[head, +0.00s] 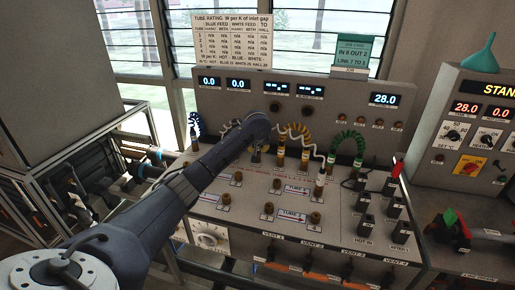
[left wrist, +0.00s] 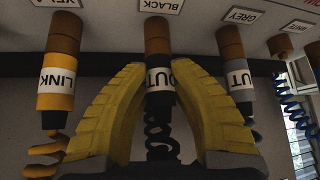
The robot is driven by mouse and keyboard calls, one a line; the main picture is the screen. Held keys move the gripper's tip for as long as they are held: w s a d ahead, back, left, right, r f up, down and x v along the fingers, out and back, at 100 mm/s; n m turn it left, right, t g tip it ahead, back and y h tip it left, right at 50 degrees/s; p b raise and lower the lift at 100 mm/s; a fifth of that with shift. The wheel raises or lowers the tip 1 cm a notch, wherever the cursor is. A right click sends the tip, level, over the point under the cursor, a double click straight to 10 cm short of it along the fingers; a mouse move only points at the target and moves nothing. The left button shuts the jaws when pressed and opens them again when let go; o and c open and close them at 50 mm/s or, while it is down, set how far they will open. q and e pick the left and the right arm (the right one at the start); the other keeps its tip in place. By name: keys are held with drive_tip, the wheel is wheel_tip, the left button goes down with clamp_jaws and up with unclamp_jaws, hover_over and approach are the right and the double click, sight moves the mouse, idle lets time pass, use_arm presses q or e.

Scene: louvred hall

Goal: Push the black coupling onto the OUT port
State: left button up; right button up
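The black coupling (left wrist: 160,98) with its white label shows in the left wrist view, a black coiled hose (left wrist: 160,140) trailing from it. It is in line with the brown port (left wrist: 157,36) under the BLACK tag, and its end meets that port; I cannot tell how far it is pushed on. My left gripper (left wrist: 160,72) has its yellow fingers closed on both sides of the coupling. In the head view the left gripper (head: 256,157) points down at the back row of ports, and my arm hides most of this spot. My right gripper is not in view.
A yellow LINK coupling (left wrist: 56,92) and a grey coupling (left wrist: 240,82) sit close on either side. In the head view, yellow (head: 293,131) and green (head: 345,138) coiled hoses stand right of the gripper. Several brown ports (head: 268,209) stand in front.

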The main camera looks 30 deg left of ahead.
use_arm(q)
clamp_jaws()
drive_tip(key=shift+r, duration=0.4)
drive_tip(key=shift+r, duration=3.05)
